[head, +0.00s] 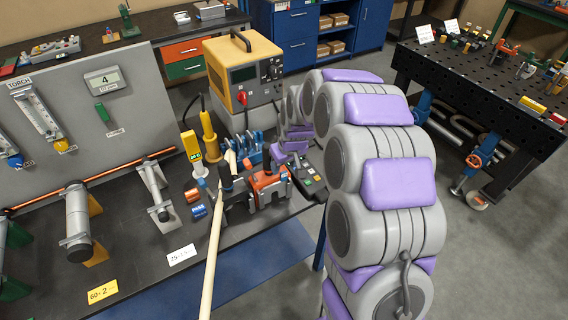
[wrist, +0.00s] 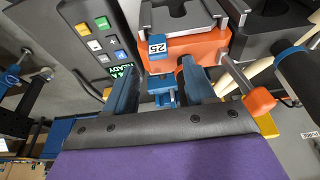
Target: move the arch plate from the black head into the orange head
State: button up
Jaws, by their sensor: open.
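The orange head (head: 268,187) stands on the bench, right of the black head (head: 236,194). In the wrist view the orange head (wrist: 190,50) carries a blue "25" tag, and the black head (wrist: 268,35) is right of it. A grey notched piece (wrist: 178,22) sits at the top of the orange head; I cannot tell whether it is the arch plate. No arch plate is clearly visible in the black head. My gripper (wrist: 161,72) is open, its two blue fingers apart in front of the orange head, with a small blue part showing between them.
A dark control box (wrist: 95,40) with coloured buttons stands beside the orange head. A long wooden handle (head: 213,250) reaches toward the bench front. A yellow power unit (head: 243,72) stands behind. Tube stands (head: 78,225) occupy the left bench.

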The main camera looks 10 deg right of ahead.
jog(key=p+v, duration=0.2)
jog(key=v, duration=1.4)
jog(key=s+f+m+g, duration=0.1)
jog(key=s+g, duration=0.1)
jog(key=s, duration=1.7)
jog(key=s+a+f+m+g+h+b, duration=0.1)
jog(key=s+m+g, duration=0.1)
jog(key=s, duration=1.6)
jog(key=shift+s+a+f+g, duration=0.25)
jog(key=shift+s+g, duration=0.15)
jog(key=shift+g, duration=0.1)
